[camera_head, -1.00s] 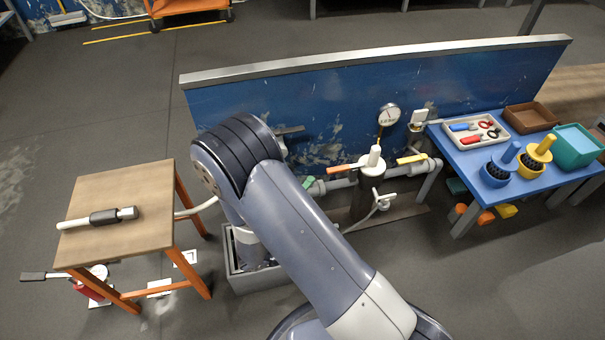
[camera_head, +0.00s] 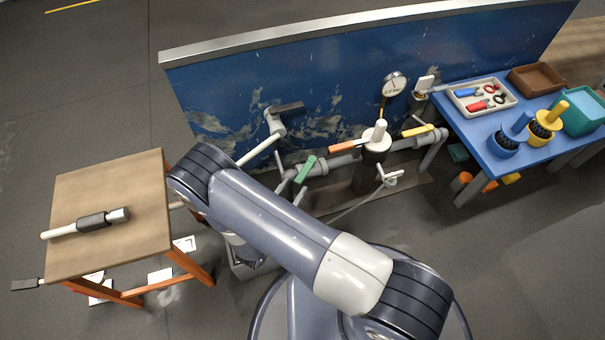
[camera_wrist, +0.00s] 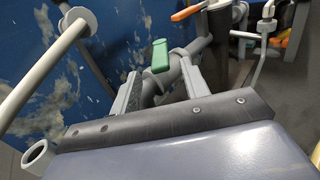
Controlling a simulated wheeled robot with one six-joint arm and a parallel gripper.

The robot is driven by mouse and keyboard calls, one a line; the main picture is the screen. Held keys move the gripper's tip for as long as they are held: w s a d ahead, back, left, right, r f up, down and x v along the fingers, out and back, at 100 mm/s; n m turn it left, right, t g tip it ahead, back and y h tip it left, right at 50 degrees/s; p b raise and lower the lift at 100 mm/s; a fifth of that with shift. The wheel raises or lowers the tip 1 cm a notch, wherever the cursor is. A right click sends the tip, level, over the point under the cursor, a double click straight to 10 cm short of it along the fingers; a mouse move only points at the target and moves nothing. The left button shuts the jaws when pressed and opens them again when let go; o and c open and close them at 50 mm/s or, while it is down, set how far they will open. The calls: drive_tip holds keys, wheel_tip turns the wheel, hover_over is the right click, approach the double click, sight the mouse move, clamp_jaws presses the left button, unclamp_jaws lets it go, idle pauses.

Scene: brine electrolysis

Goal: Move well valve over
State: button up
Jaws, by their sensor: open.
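Several valve levers sit on the grey pipework in front of the blue panel; I cannot tell which is the well valve. A green lever (camera_head: 305,169) is on the lower pipe. It also shows in the wrist view (camera_wrist: 160,56), just beyond and between the tips of my open, empty gripper (camera_wrist: 161,70). An orange lever (camera_head: 349,146) is at the white-topped dark post (camera_head: 375,150), and a yellow lever (camera_head: 418,131) is farther right. A dark grey lever (camera_head: 287,107) is higher up at left. My forearm hides part of the pipework and most of my gripper in the head view.
A pale pipe (camera_head: 258,150) slants close to the left of my gripper. A wooden table (camera_head: 110,180) with a hammer-like tool (camera_head: 92,221) stands at left. A blue table (camera_head: 480,130) with trays and brushes stands at right. A gauge (camera_head: 395,84) rises above the pipes.

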sight(303, 174)
drive_tip(key=shift+b+x, duration=0.65)
drive_tip(key=shift+x, duration=2.55)
clamp_jaws()
